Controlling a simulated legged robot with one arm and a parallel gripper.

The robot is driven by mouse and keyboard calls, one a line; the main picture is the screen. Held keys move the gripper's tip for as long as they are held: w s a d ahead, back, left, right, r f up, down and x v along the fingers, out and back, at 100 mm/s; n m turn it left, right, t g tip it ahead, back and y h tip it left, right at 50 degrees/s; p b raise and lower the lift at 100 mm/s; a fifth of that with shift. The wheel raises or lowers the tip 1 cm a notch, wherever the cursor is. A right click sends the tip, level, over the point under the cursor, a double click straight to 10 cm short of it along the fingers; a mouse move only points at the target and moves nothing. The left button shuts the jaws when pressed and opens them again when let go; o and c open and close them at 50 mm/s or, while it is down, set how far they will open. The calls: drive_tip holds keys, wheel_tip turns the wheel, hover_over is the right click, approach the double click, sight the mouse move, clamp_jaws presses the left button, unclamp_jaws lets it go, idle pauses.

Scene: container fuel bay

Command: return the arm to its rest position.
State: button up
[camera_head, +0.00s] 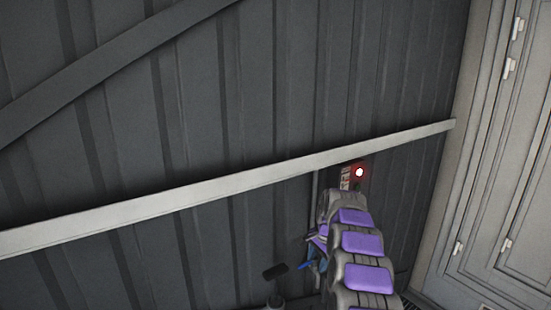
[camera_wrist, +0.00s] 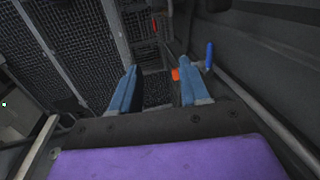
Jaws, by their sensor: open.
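My arm (camera_head: 362,245), grey with purple pads, reaches up from the lower right of the head view toward the dark ribbed wall. My gripper (camera_wrist: 155,85) shows in the wrist view as two blue fingers set well apart, with nothing between them. In the head view, bluish parts at the arm's left (camera_head: 312,255) are partly hidden by the arm. Beyond the fingers lies a dark grated floor (camera_wrist: 80,50).
A pale door (camera_head: 510,170) stands at the right. A blue handle (camera_wrist: 209,55) and an orange piece (camera_wrist: 175,74) lie close to the right finger in the wrist view.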

drive_tip(key=s+a+r+n+g+b, duration=0.1)
drive_tip(key=s+a+r+n+b, duration=0.2)
drive_tip(key=s, duration=0.9)
drive_tip(key=s+a+r+n+g+b, duration=0.1)
drive_tip(key=s+r+n, duration=0.3)
drive_tip(key=s, duration=0.7)
drive_tip(key=s+d+f+n+b, duration=0.1)
drive_tip(key=s+f, duration=0.1)
drive_tip(key=s, duration=0.9)
drive_tip(key=s+d+f+n+g+h+b, duration=0.1)
drive_tip(key=s+f, duration=0.1)
drive_tip(key=s, duration=0.9)
drive_tip(key=s+d+f+n+b, duration=0.2)
drive_tip(key=s+f, duration=0.1)
drive_tip(key=s, duration=0.8)
drive_tip(key=shift+s+g, duration=0.2)
drive_tip(key=shift+g, duration=0.1)
